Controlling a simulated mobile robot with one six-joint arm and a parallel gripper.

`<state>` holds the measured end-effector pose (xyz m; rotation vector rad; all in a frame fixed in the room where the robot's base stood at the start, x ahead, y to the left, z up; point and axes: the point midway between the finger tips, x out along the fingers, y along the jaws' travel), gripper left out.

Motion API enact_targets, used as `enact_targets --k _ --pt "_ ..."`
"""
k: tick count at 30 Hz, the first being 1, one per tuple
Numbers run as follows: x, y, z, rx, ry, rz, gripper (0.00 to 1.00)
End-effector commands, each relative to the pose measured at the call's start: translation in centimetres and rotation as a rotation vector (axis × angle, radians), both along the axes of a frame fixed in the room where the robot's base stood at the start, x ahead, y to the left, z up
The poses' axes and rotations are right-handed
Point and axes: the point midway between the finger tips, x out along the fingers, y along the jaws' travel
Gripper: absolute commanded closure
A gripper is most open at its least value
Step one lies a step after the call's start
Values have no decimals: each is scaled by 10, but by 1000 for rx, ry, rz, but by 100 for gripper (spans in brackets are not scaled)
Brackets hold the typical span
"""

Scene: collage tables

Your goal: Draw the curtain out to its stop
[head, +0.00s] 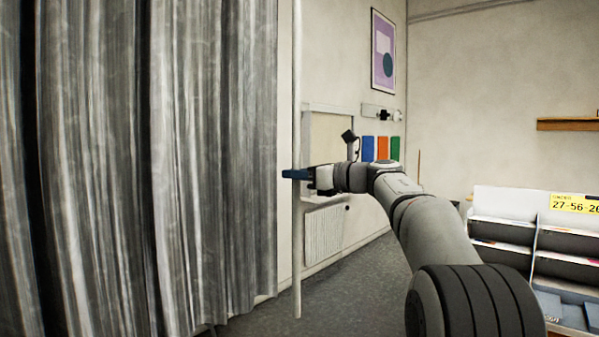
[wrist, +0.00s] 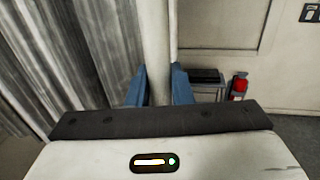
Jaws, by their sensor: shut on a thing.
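A grey, streaked curtain (head: 130,160) hangs in folds over the left half of the head view. It also fills the left of the wrist view (wrist: 60,60). A thin white upright rod (head: 297,90) stands just right of the curtain's edge in the head view. My gripper (head: 290,174) has blue fingers and reaches left to the rod at about mid-height. In the wrist view the fingers (wrist: 159,88) are on either side of the pale rod (wrist: 156,40), shut on it. How the rod joins the curtain is not visible.
A rack (head: 500,235) with trays and a yellow number sign (head: 575,203) stands at the right. A wooden shelf (head: 568,125) is on the right wall. A red extinguisher-like object (wrist: 240,86) shows in the wrist view. Grey floor (head: 345,295) is open below my arm.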

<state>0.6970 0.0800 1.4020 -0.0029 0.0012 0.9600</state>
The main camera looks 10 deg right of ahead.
Motion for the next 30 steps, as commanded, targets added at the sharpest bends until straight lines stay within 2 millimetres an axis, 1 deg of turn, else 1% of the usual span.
enact_targets --k 1,6,7,13,19,22,25,30 --pt "1 -2 4 3 -6 -11 100" --pt "1 1 4 4 -7 -10 100" --pt "1 1 4 5 -7 -9 79" --pt "1 4 3 3 -5 -4 62" --pt "0 6 2 2 -4 0 61" --pt "-2 3 2 1 -3 0 61" --pt "-8 -7 1 1 -3 -1 61" --pt "-25 -32 0 2 -4 -3 61"
